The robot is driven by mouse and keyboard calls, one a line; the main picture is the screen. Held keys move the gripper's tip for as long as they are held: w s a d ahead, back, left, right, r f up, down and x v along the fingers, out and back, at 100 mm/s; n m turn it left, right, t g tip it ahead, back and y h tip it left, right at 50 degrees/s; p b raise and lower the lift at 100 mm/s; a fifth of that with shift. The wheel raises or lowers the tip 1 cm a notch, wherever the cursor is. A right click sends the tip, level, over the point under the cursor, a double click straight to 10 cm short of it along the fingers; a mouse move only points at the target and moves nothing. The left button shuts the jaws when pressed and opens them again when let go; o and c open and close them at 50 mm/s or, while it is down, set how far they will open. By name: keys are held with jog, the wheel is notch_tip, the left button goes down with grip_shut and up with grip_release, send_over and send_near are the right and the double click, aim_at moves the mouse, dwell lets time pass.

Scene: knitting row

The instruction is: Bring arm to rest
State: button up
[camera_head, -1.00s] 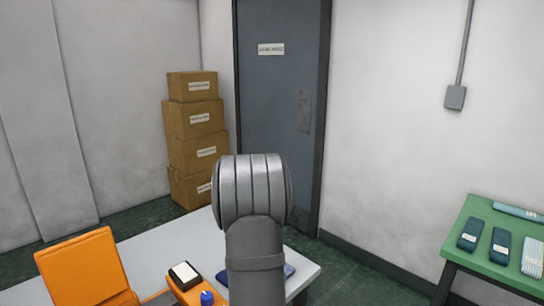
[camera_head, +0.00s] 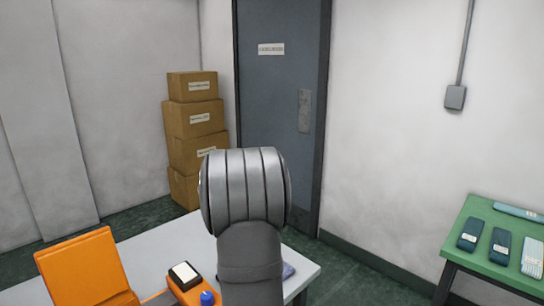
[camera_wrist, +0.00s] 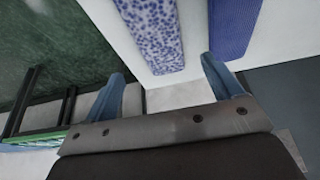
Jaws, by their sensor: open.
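My gripper (camera_wrist: 162,66) shows in the wrist view with its two blue fingers spread wide. Nothing is held between them. Beyond the fingers lie a white and blue speckled strip (camera_wrist: 153,32) and a plain blue strip (camera_wrist: 232,25) on a pale table. Both run off the top of the wrist view, and I cannot tell the gripper's height above them. In the head view my grey arm link stands in front of the white table (camera_head: 150,248) and hides part of it; the gripper itself is not visible there.
An orange chair-like panel (camera_head: 85,270) and an orange unit (camera_head: 190,288) with a blue knob stand at the table's left front. A green table (camera_head: 480,235) with several folded textiles is at right. Stacked boxes (camera_head: 195,120) and a door (camera_head: 280,100) are behind. Green floor is clear between the tables.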

jog(key=x, duration=0.7)
jog(key=shift+d+f, duration=0.1)
jog(key=shift+f, duration=0.2)
notch_tip(320, 180, up, 5)
jog(key=shift+w+f, duration=0.1)
jog(key=shift+f, duration=0.1)
jog(key=s+d+r, duration=0.6)
jog(key=d+r, duration=0.1)
jog(key=d, duration=0.3)
jog(key=s+a, duration=0.2)
jog(key=a, duration=0.8)
jog(key=s+a, duration=0.3)
jog(key=a, duration=0.6)
jog(key=s+a+r, duration=0.3)
jog(key=s+a, duration=0.9)
jog(key=a, duration=0.3)
jog(key=shift+m, duration=0.3)
jog(key=shift+a, duration=0.1)
